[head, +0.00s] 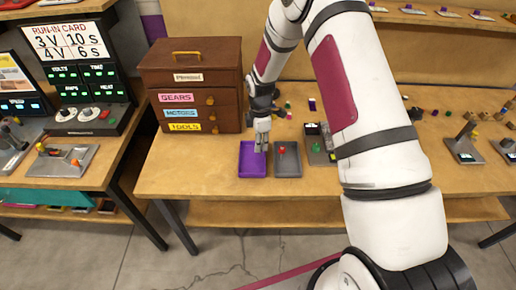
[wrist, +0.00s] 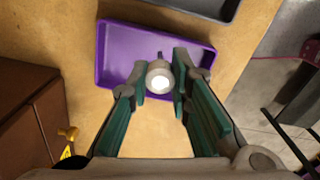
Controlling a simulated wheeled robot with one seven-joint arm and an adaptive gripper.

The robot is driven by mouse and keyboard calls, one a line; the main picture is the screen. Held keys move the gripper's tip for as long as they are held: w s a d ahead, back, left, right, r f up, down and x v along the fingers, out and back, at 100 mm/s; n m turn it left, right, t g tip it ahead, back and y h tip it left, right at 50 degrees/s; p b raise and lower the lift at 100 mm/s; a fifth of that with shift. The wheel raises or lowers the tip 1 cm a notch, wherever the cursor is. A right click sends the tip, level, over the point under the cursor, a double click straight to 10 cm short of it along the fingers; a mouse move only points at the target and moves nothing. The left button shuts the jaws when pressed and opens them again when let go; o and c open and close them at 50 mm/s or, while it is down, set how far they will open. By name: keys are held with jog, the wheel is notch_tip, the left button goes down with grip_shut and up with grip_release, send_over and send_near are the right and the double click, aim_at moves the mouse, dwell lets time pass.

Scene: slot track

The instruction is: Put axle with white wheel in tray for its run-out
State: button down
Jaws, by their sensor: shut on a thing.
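My gripper (wrist: 159,85) is shut on the axle with the white wheel (wrist: 159,80), which shows end-on between the green finger pads in the wrist view. The purple tray (wrist: 112,62) lies beneath and beyond the held piece, and the piece overlaps the tray's near edge in that view. In the head view my gripper (head: 262,143) is at the right part of the purple tray (head: 247,170), pointing down. The held piece is too small to make out there. How high it is above the tray floor I cannot tell.
A dark grey tray (head: 288,168) with a red piece stands just right of the purple tray. A brown drawer cabinet (head: 193,85) is to the left. A device with a green knob (head: 318,150) stands farther right. Bare wooden bench (head: 170,165) lies in front of the cabinet.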

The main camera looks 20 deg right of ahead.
jog(key=shift+w+a+f+p, duration=0.15)
jog(key=shift+a+f+p, duration=0.1)
jog(key=shift+f, duration=0.65)
jog(key=shift+w+a+f+p, duration=0.15)
jog(key=shift+f+p, duration=0.1)
jog(key=shift+f, duration=0.6)
jog(key=shift+f, duration=0.15)
jog(key=c, duration=1.5)
grip_release()
jog(key=shift+o, duration=0.2)
